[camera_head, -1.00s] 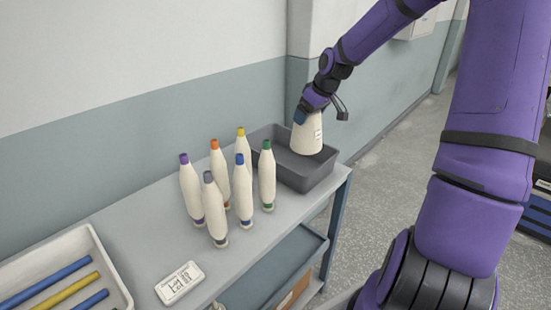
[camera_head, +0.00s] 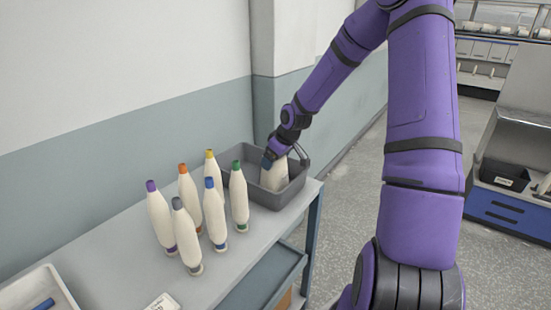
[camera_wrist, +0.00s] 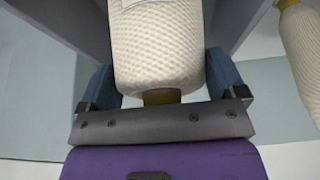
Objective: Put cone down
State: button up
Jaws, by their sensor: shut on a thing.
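The cone (camera_head: 274,176) is a cream yarn cone, and it is down inside the grey tray (camera_head: 291,195) at the far end of the bench. In the wrist view the cone (camera_wrist: 156,50) fills the space between the blue fingers, with its woven yarn and a brownish tip at the palm. My gripper (camera_head: 270,160) is shut on the narrow upper end of the cone from above. It also shows in the wrist view (camera_wrist: 160,85). The cone's base is hidden by the tray wall, so I cannot tell whether it touches the tray floor.
Several bobbins with coloured tips, such as the green one (camera_head: 239,198), stand upright left of the tray. A white label card (camera_head: 162,302) and a white tray (camera_head: 38,290) lie nearer on the bench (camera_head: 130,262). The wall (camera_head: 215,110) is close behind.

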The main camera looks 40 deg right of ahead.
jog(key=o, duration=1.2)
jog(key=shift+f, duration=0.1)
jog(key=shift+c, duration=0.2)
jog(key=v, duration=1.2)
jog(key=s+a+r+m+g+h, duration=0.15)
jog(key=s+a+r+h, duration=0.25)
jog(key=s+a+r, duration=0.85)
jog(key=s+a+r+m+t+y, duration=0.1)
jog(key=s+a+r, duration=0.1)
jog(key=s, duration=0.6)
jog(key=s+a+r+m+t+y, duration=0.1)
jog(key=s+a+r, duration=0.1)
jog(key=s, duration=0.6)
jog(key=shift+s+a, duration=0.25)
jog(key=shift+a, duration=0.15)
